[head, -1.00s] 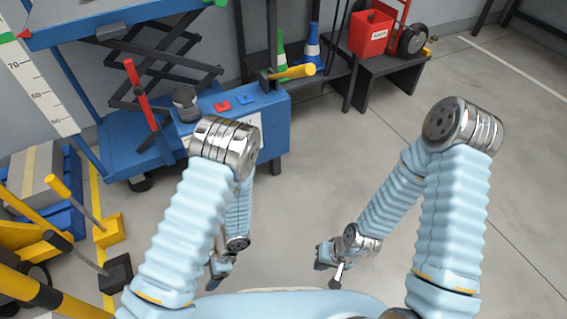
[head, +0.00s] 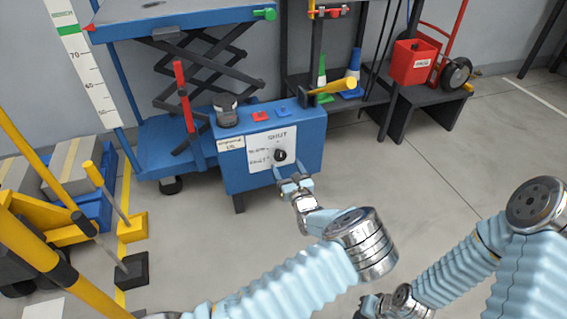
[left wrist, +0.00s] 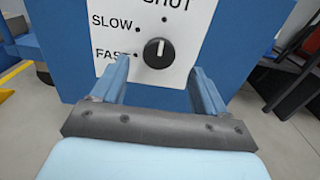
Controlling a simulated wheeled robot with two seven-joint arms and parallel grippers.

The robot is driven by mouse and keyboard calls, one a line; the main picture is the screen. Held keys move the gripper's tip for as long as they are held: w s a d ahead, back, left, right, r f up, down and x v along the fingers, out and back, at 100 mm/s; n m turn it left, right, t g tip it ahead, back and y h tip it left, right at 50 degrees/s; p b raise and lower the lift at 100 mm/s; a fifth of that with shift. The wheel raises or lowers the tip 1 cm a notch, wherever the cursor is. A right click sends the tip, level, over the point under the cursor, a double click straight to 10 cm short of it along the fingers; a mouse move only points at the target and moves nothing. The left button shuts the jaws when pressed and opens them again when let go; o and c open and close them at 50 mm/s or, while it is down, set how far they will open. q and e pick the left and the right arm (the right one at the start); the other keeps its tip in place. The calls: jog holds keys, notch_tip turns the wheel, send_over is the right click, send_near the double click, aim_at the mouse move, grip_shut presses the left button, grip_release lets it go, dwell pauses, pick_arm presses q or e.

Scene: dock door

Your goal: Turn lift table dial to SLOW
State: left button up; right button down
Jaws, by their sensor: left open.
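The lift table dial (head: 280,155) is a round black knob on a white label panel (head: 262,160) on the front of the blue control box. In the left wrist view the dial (left wrist: 157,53) has a white line pointing up, toward the SHUT dot. SLOW and FAST are printed at its left, SLOW above FAST. My left gripper (head: 291,178) is open and empty, just in front of and below the dial, its fingers apart on either side in the left wrist view. My right gripper (head: 366,306) is low at the bottom edge, its jaws unclear.
The blue control box (head: 232,175) carries a grey cylinder (head: 226,108), red and blue pieces, and a yellow-handled tool (head: 335,86) nearby. A red lever (head: 184,97) stands left of it. Yellow equipment (head: 40,240) fills the lower left.

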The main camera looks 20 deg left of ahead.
aim_at(281, 157)
pick_arm(q)
jog(key=shift+x, duration=2.15)
jog(key=c, duration=1)
jog(key=shift+c, duration=0.2)
